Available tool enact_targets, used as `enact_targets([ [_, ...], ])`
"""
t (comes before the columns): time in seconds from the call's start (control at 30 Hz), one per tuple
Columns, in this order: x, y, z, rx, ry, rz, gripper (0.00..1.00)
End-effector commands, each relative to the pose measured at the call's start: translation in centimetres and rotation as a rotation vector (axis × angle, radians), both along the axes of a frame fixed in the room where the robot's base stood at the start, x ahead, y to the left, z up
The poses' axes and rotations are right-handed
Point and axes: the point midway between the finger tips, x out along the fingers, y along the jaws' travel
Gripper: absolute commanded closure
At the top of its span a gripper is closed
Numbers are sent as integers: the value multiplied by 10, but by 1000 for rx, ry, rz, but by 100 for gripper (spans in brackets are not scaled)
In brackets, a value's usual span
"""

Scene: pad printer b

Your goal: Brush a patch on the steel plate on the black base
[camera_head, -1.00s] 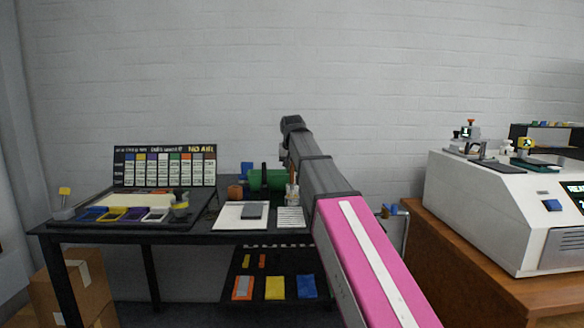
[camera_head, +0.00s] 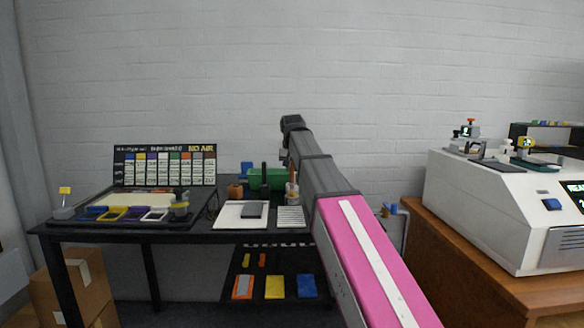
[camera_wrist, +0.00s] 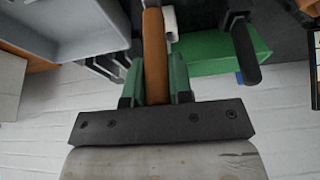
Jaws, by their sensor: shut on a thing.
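My gripper (camera_wrist: 155,85) shows in the wrist view with its green fingers shut on the brown handle of a brush (camera_wrist: 154,45). The brush's bristle end is hard to make out. In the head view the brush (camera_head: 292,189) shows as a small brown upright shape over the right back of the black table, at a jar; I cannot tell whether its tip is inside. My arm hides part of the gripper there.
The black table (camera_head: 150,237) holds a color chart (camera_head: 165,168), a tray of ink pads at left, a green box (camera_wrist: 215,48) and a black-handled object (camera_wrist: 243,45) close to the gripper. The white printer (camera_head: 500,205) stands at right on a wooden bench.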

Motion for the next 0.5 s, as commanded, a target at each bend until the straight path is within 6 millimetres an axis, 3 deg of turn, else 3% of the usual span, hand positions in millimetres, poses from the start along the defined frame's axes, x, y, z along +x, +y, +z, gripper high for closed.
enact_targets([
  [0.5, 0, 0, 26, 0, 1, 0, 100],
])
